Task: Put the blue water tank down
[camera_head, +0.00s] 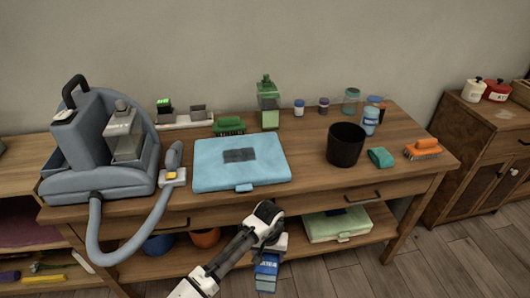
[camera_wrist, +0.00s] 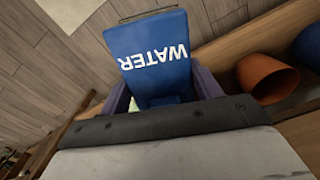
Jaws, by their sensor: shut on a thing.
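The blue water tank (camera_head: 266,272) is in my gripper (camera_head: 270,252), low in front of the wooden table's front edge in the head view. In the wrist view the water tank (camera_wrist: 155,55) shows a blue face with white "WATER" lettering, upside down in the picture. The gripper fingers (camera_wrist: 160,95) are shut around its near end, one on each side. The tank appears clear of the table and shelf. Its underside and far side are hidden.
The wooden table (camera_head: 310,185) bears a grey cleaning machine (camera_head: 95,150) with a hose, a light blue case (camera_head: 240,172), a black bin (camera_head: 345,145) and several bottles. The lower shelf holds a pale green case (camera_head: 338,225) and an orange pot (camera_wrist: 266,78). Bare tabletop shows right of the blue case.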

